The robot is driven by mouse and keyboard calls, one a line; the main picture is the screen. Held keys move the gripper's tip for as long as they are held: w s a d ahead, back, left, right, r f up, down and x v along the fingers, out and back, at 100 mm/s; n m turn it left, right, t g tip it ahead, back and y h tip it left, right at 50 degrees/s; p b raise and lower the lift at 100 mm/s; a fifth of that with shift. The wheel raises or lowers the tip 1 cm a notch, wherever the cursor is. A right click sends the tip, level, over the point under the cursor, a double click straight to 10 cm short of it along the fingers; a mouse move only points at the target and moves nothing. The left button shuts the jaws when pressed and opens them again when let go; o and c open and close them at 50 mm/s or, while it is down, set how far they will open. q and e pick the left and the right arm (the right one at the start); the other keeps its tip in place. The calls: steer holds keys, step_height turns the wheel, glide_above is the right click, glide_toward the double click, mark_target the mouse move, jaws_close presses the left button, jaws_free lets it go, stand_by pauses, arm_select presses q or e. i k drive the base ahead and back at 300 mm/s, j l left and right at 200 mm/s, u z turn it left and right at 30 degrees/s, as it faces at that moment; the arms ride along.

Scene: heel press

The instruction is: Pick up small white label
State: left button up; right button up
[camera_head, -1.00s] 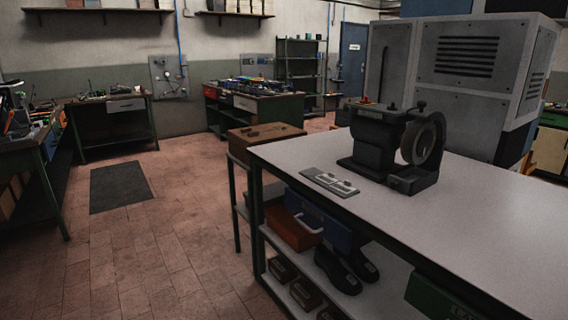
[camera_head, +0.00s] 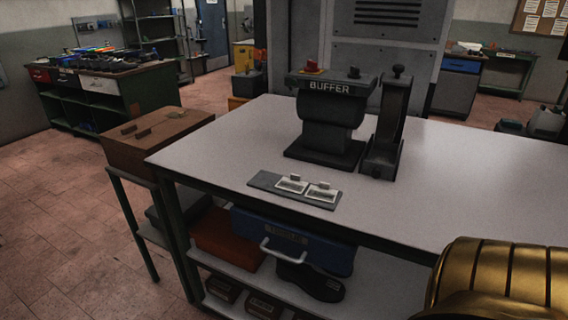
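Two small white labels lie side by side on a flat grey plate (camera_head: 264,181) near the front left edge of the white-topped bench. The left label (camera_head: 291,185) and the right label (camera_head: 321,193) each have a small grey raised piece at the back edge. Neither of my grippers is in view. A ribbed gold and black rounded part, which seems to be mine, fills the lower right corner.
A dark machine marked BUFFER (camera_head: 331,109) with a red button stands behind the plate. The white bench top (camera_head: 470,185) is clear to the right. A brown box (camera_head: 155,138) sits on a stand at the left. Below are a blue toolbox (camera_head: 300,248) and a black shoe (camera_head: 312,281).

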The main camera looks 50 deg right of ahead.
mark_target(293, 183)
steer(key=i+j+z, duration=0.1)
steer(key=i+z, duration=0.35)
steer(key=i+j+z, duration=0.2)
steer(key=z, duration=0.25)
steer(key=i+j+z, duration=0.3)
steer(key=z, duration=0.15)
steer(key=i+j+z, duration=0.2)
steer(key=j+z, duration=0.25)
